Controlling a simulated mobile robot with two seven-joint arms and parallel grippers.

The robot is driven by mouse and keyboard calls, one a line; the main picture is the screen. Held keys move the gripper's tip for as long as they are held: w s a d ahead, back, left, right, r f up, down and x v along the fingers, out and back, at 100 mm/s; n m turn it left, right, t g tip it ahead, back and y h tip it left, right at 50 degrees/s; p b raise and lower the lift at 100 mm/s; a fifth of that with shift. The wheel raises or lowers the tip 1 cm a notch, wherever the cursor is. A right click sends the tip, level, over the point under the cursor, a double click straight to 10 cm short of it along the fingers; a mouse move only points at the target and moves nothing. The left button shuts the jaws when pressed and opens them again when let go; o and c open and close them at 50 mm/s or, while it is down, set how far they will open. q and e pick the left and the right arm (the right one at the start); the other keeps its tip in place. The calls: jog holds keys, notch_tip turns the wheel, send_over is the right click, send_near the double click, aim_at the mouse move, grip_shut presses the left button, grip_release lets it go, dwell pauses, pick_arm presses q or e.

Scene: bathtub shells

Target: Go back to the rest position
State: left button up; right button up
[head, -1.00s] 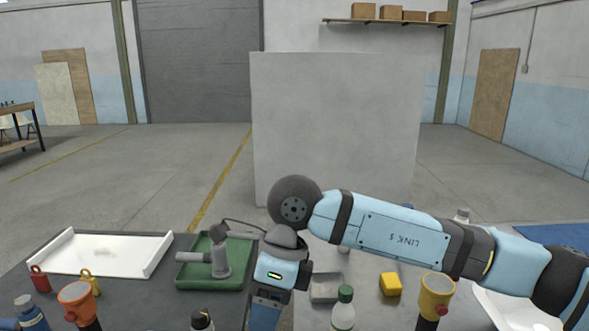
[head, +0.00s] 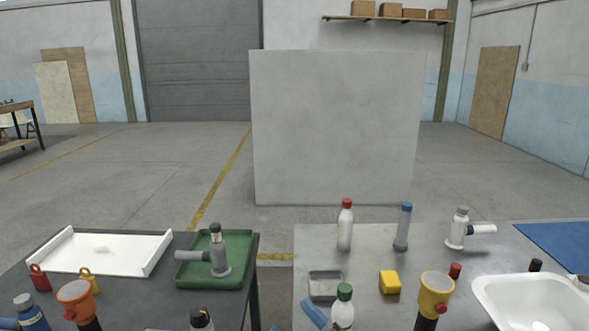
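Neither of my grippers shows in the head view, and no part of my arms can be made out for certain. A white shell panel (head: 70,256) with a rough patch lies on the left table. A green tray (head: 208,285) beside it holds a grey tool (head: 220,262) with an upright body. A white basin-shaped shell (head: 500,290) lies at the right table's front right, cut by the picture edge.
The right table (head: 440,240) bears a red-capped bottle (head: 345,228), a blue-capped tube (head: 402,228), a white spray tool (head: 458,232), a yellow block (head: 390,283), a grey dish (head: 325,287) and a green-capped bottle (head: 342,310). A gap separates the tables. A grey panel (head: 335,130) stands behind.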

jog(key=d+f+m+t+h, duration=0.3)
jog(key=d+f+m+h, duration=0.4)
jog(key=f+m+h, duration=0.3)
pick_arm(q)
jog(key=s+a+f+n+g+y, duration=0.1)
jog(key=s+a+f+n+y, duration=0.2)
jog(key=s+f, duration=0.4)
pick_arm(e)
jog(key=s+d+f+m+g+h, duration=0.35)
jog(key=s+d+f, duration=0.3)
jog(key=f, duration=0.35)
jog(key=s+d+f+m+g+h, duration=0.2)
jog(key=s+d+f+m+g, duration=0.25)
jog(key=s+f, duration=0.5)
pick_arm(q)
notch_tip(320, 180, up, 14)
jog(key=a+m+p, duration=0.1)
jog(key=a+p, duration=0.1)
jog(key=p, duration=1.6)
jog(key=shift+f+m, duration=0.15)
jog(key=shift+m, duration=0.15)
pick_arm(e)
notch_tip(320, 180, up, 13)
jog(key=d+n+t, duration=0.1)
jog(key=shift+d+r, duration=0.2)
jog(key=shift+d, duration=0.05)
